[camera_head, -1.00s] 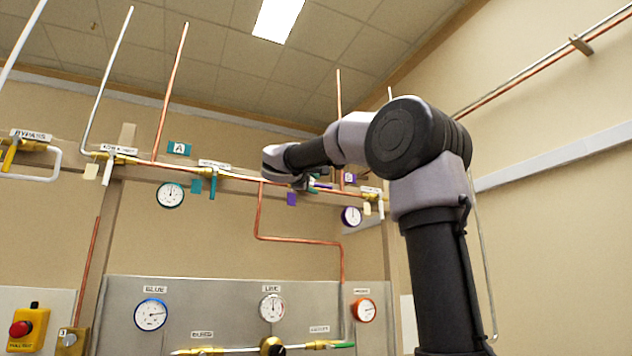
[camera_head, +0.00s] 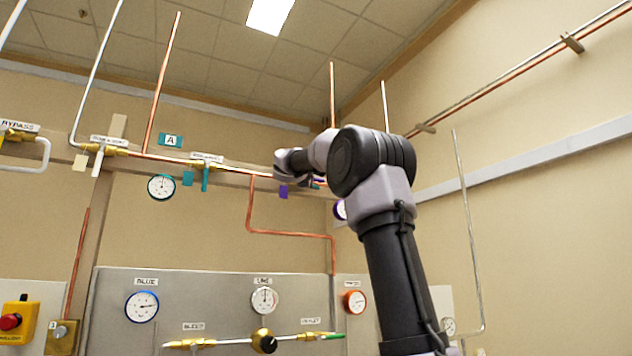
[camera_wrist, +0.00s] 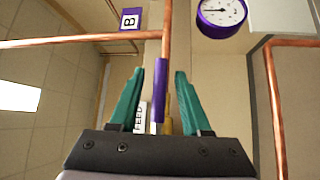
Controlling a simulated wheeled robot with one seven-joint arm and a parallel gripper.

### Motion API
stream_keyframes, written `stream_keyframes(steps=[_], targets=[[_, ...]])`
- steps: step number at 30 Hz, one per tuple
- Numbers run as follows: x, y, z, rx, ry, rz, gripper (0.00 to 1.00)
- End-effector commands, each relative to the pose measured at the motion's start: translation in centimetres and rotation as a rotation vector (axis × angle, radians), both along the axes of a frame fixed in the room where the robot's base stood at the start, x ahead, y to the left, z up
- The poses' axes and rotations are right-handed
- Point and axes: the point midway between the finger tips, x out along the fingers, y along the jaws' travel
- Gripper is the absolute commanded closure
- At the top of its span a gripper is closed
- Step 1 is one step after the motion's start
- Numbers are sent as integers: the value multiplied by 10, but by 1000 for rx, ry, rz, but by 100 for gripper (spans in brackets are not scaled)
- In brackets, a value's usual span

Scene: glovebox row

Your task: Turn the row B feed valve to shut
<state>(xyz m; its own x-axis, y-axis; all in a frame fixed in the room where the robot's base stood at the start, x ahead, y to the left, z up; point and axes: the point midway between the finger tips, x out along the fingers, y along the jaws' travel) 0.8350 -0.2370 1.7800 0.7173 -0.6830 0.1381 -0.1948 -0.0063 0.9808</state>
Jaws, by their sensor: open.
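In the wrist view the purple lever (camera_wrist: 158,90) of the row B feed valve stands between my two teal fingertips, lying in line with the copper pipe beyond it. My gripper (camera_wrist: 160,78) is open around the lever, with a gap showing on both sides. The purple B plate (camera_wrist: 131,18) is at upper left, and a FEED label (camera_wrist: 140,117) shows between the fingers. In the head view my gripper (camera_head: 308,183) is at the wall pipe, largely hidden by my arm. A purple tag (camera_head: 283,192) hangs beside it. The valve body is mostly hidden.
Row A's teal lever (camera_head: 205,179) and teal tag (camera_head: 188,178) are to the left on the same pipe run. A purple-rimmed gauge (camera_wrist: 221,12) is close to the right finger. A panel (camera_head: 215,300) with gauges stands below. Copper pipes flank my gripper.

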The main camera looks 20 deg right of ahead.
Motion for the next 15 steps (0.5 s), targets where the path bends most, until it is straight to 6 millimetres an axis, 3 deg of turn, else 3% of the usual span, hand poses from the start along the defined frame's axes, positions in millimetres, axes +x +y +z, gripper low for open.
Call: stream_keyframes(steps=[3, 4, 7, 15], targets=[[0, 0, 0, 0, 0, 0, 52], [0, 0, 0, 0, 0, 0, 60], [0, 0, 0, 0, 0, 0, 98], [0, 0, 0, 0, 0, 0, 100]])
